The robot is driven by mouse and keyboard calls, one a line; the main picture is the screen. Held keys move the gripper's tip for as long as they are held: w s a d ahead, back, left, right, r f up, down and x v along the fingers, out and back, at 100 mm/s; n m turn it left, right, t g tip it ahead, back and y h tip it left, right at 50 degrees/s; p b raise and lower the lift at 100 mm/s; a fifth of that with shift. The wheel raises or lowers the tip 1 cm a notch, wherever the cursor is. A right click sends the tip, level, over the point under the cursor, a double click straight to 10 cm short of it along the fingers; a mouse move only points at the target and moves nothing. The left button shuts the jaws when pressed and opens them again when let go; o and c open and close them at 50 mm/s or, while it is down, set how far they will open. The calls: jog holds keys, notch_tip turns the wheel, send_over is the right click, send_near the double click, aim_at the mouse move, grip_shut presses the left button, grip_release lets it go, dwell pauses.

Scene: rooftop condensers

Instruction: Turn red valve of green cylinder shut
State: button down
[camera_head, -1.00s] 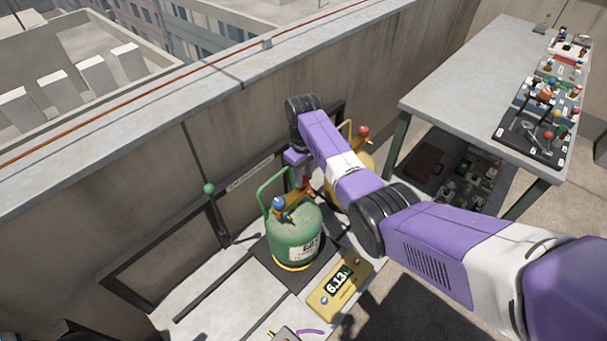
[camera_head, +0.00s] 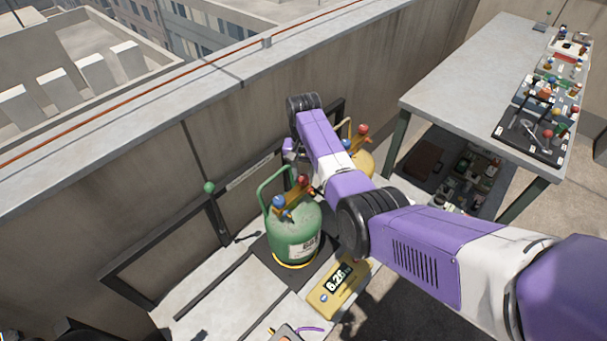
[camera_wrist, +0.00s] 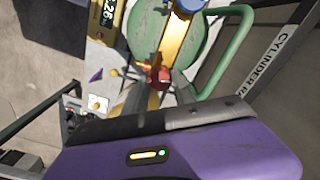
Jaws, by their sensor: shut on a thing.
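The green cylinder (camera_head: 293,240) stands upright on a dark scale platform, with a handle loop at its left. Its brass top carries a blue valve (camera_head: 279,201) and a red valve (camera_head: 304,181). In the wrist view the red valve (camera_wrist: 165,77) is close in front of my wrist, with the blue valve (camera_wrist: 190,4) beyond it. My gripper (camera_wrist: 152,84) is shut on the red valve; its fingertips are only partly visible. In the head view my arm comes in from the right, and the gripper is largely hidden by the wrist.
A yellow scale display (camera_head: 339,289) sits in front of the cylinder. A yellow cylinder (camera_head: 362,158) with another red knob stands behind my arm. A black rack rail (camera_head: 165,245) runs along the parapet wall. A workbench (camera_head: 470,75) with tools is at the right.

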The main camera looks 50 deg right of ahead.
aim_at(303, 177)
jog(key=shift+r+m, duration=0.1)
jog(key=shift+m, duration=1.8)
jog(key=c, duration=1)
grip_release()
jog(key=shift+c, duration=0.2)
jog(key=shift+r, duration=0.1)
notch_tip(303, 177, up, 8)
jog(key=shift+f+b, duration=0.2)
jog(key=shift+b, duration=0.45)
